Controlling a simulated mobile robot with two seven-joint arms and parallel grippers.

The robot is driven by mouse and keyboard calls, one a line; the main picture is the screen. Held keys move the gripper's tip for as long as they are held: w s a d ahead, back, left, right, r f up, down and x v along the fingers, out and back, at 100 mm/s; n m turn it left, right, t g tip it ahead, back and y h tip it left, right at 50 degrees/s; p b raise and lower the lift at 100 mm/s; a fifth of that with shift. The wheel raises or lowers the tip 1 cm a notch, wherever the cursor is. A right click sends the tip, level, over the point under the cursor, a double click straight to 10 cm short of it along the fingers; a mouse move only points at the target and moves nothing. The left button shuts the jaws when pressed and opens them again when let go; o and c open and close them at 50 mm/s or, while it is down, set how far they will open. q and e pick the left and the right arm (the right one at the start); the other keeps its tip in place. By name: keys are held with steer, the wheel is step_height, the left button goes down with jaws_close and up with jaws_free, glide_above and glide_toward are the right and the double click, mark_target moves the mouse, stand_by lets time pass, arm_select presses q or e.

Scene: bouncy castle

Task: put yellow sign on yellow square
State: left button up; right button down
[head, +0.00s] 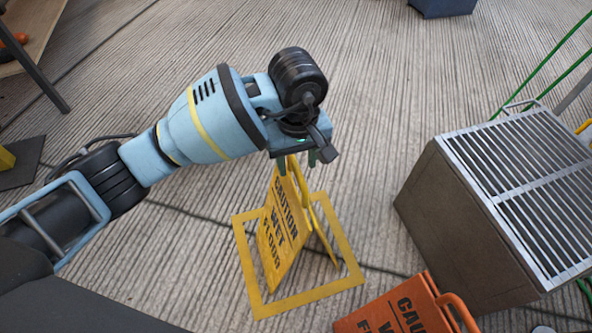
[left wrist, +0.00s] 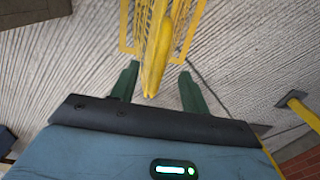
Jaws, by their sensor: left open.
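The yellow sign (head: 281,232) is an A-frame reading "CAUTION WET FLOOR". It stands upright on the floor inside the yellow square (head: 247,277), a painted-looking outline on the ground. My left gripper (head: 303,162) is above the sign's top edge, partly hidden by its own wrist. In the left wrist view, the green fingers of the gripper (left wrist: 156,88) are spread apart, with the top of the yellow sign (left wrist: 155,50) between them and gaps on both sides. Part of the yellow square (left wrist: 126,30) also shows there. My right gripper is not in view.
An orange caution sign (head: 395,312) stands at the bottom, right of the square. A brown box with a metal grille top (head: 455,220) is at the right. A dark blue object (head: 441,7) is at the top. The floor between is clear.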

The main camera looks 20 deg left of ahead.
arm_select(q)
step_height(320, 180, up, 4)
steer(key=shift+r+p, duration=0.15)
steer(key=shift+p, duration=0.25)
stand_by(0.3)
